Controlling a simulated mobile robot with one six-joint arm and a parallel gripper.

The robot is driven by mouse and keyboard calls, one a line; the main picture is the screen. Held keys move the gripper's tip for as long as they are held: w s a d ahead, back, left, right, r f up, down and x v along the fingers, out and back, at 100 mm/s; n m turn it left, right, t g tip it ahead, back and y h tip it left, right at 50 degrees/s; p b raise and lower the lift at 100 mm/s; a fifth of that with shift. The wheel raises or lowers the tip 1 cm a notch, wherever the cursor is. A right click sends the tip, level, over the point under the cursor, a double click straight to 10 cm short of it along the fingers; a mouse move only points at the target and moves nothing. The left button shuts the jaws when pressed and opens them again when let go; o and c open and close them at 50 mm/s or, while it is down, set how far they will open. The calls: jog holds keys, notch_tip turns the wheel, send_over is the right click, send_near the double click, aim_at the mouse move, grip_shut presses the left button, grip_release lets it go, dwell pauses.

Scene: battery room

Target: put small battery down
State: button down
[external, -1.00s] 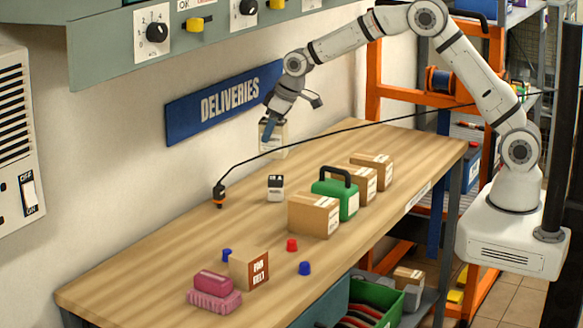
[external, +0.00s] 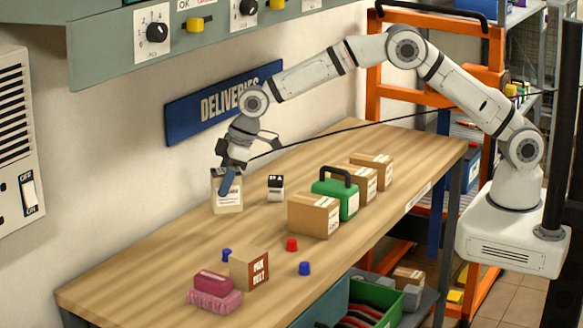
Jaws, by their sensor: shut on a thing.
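My gripper (external: 228,178) points down over the back part of the wooden table, near the wall. It is shut on the small battery (external: 229,202), a cream block with a pale label, held upright. Its upper part is partly covered by the fingers. Its lower edge is at or just above the tabletop; I cannot tell if it touches. A small black-and-white block (external: 275,187) stands on the table just to the right, apart from it.
The wooden table (external: 160,262) has cartons (external: 313,215) and a green case (external: 336,200) on the right. A small carton (external: 249,269), a pink block on a pink base (external: 214,297) and coloured caps (external: 292,245) are in front. A black cable crosses behind my gripper.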

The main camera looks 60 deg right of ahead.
aim_at(225, 202)
jog(key=shift+f+p, duration=0.6)
jog(key=shift+f, duration=2.25)
jog(key=shift+f, duration=0.2)
jog(key=c, duration=0.8)
grip_release()
jog(key=shift+r, duration=0.2)
jog(key=b+v, duration=0.2)
jog(key=v, duration=1)
jog(key=shift+b, duration=0.3)
